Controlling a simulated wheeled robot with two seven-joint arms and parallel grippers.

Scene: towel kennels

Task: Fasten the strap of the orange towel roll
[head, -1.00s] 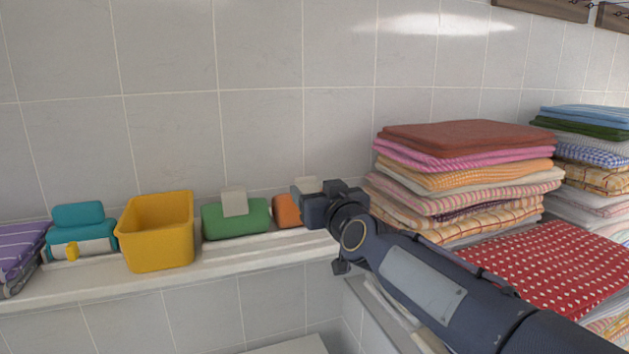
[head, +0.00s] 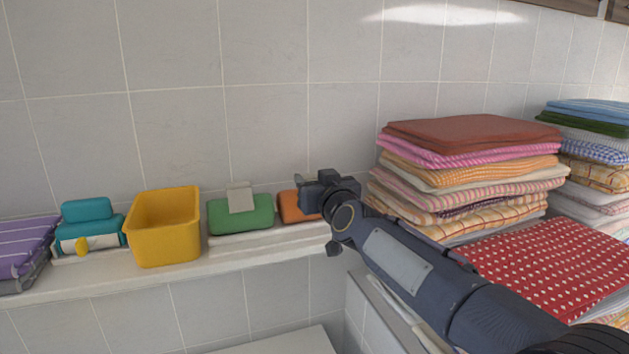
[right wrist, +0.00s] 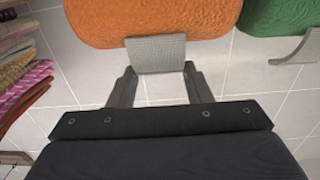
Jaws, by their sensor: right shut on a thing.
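The orange towel roll (head: 288,207) lies on the white ledge, its right part hidden behind my right gripper in the head view. In the right wrist view the orange roll (right wrist: 150,22) fills the top, with its grey strap (right wrist: 155,54) reaching down between my fingers. My right gripper (right wrist: 157,72) is shut on this strap's loose end, at the roll. In the head view the right gripper (head: 308,194) hides the strap. Where the strap would fasten cannot be seen. My left gripper is out of view.
A green towel roll (head: 240,216) with its own upright strap (head: 240,197) lies just left. Further left are a yellow bin (head: 163,228), teal rolls (head: 88,210) and purple towels (head: 25,243). Stacks of folded towels (head: 470,165) stand close on the right. A tiled wall (head: 260,90) is behind.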

